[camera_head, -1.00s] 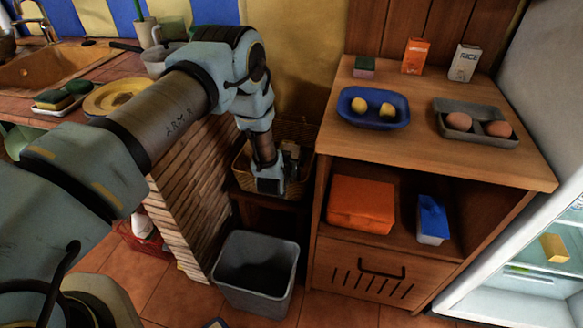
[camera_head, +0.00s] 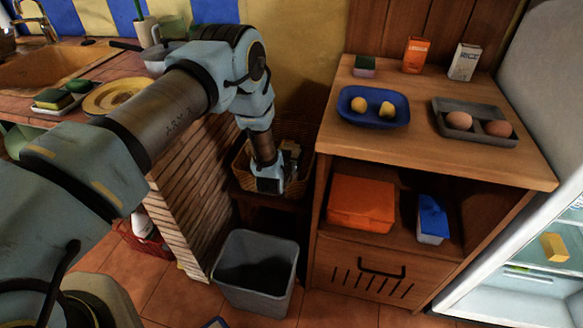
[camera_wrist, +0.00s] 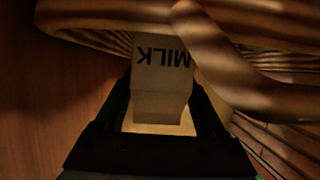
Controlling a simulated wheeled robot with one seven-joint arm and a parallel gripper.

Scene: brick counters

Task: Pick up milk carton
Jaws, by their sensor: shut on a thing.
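The milk carton (camera_wrist: 162,78) shows in the wrist view, with the word MILK upside down on its face. My gripper (camera_wrist: 163,110) is shut on the carton, with one finger at each side of it. In the head view my gripper (camera_head: 269,184) points down at the wicker basket (camera_head: 241,172) between the brick counter and the wooden cabinet. A pale piece, perhaps of the carton, shows beside the gripper there, but the arm hides most of it. Woven basket strands lie close around the carton in the wrist view.
The basket stands on a dark wooden stand. A grey bin (camera_head: 256,272) is on the floor in front of it. The wooden cabinet (camera_head: 447,167) is close on the right, with an orange box (camera_head: 361,203) on its shelf. The brick counter (camera_head: 190,180) is on the left.

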